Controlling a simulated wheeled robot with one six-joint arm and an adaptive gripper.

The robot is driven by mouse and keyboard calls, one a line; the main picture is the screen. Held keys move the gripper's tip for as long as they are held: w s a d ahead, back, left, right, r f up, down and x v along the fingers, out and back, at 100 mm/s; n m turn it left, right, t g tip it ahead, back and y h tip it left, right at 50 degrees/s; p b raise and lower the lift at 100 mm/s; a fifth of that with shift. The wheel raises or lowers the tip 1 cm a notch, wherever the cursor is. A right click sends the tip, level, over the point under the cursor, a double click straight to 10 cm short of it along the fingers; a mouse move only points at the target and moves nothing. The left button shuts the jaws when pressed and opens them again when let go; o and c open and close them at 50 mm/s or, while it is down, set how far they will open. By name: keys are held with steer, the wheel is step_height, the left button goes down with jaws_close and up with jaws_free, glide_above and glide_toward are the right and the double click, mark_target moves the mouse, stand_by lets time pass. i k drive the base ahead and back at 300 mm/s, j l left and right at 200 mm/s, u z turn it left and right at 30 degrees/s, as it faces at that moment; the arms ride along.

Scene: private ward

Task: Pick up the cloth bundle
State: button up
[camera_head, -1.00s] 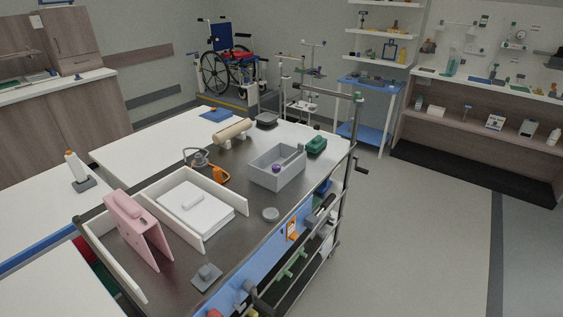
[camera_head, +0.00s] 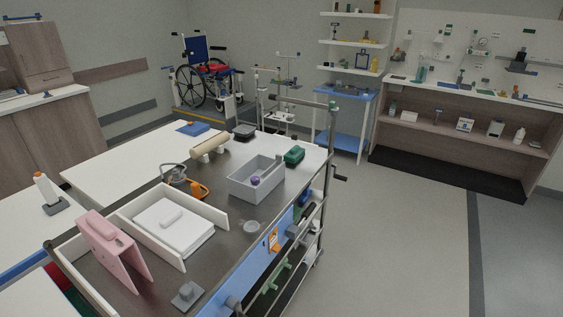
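No item is clearly marked as the cloth bundle. A beige roll (camera_head: 209,146) lies on white supports towards the back of the cart top and could be it. A white folded stack (camera_head: 185,240) with a small white roll (camera_head: 171,217) on it lies between white panels nearer to me, and could also be cloth. My gripper is not in view.
The cart top (camera_head: 222,258) also holds a grey open box (camera_head: 240,186), a green item (camera_head: 294,156), a pink folded stand (camera_head: 112,253), a grey knobbed block (camera_head: 187,295) and an orange-handled item (camera_head: 196,189). Free floor (camera_head: 390,250) lies to the right.

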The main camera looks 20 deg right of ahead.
mark_target(297, 152)
steer(key=i+l, duration=0.15)
steer(key=l, duration=0.25)
steer(key=i+l, duration=0.1)
steer(key=l, duration=0.3)
steer(key=i+l+u, duration=0.1)
steer(key=l, duration=0.3)
steer(key=i+l, duration=0.2)
steer(key=l, duration=0.2)
